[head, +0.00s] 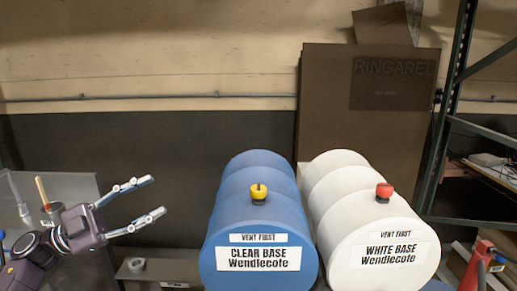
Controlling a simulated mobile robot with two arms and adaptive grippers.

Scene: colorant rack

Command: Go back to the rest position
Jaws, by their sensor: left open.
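My left gripper (160,198) is at the lower left of the head view, open and empty, with its two fingers pointing right. A gap separates its fingertips from the blue drum. The blue drum (225,225) lies on its side in the middle, labelled "CLEAR BASE Wendlecote", with a yellow cap (259,193) on top. The white drum (345,220) lies beside it on the right, labelled "WHITE BASE Wendlecote", with a red cap (384,191). My right gripper is not in view.
A large brown box (330,110) stands behind the drums against the wall. A green metal rack post (450,110) and shelves are at the right. A red object (478,262) is at the lower right. A grey panel (80,185) stands behind my left gripper.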

